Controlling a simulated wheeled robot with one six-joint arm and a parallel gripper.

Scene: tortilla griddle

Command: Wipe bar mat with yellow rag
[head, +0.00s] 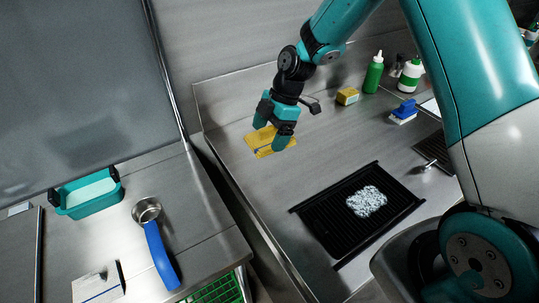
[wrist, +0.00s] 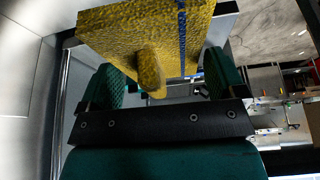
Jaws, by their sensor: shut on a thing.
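The yellow rag (head: 262,138), with a thin blue stripe, is held in my gripper (head: 276,132) over the left part of the steel counter. In the wrist view the rag (wrist: 165,40) is pinched between the two green fingers of my gripper (wrist: 168,84). The head view does not show clearly whether the rag touches the counter. The black ribbed bar mat (head: 328,221) lies on the counter to the right and nearer, with a pale speckled patch (head: 366,201) on its right half. My gripper is apart from the mat.
Behind the mat are a yellow sponge (head: 347,96), a blue-handled brush (head: 404,112), a green bottle (head: 373,75) and a white-green bottle (head: 411,74). A small tap (head: 424,167) stands right of the mat. The left counter holds a blue-handled ladle (head: 159,255) and a teal tub (head: 88,195).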

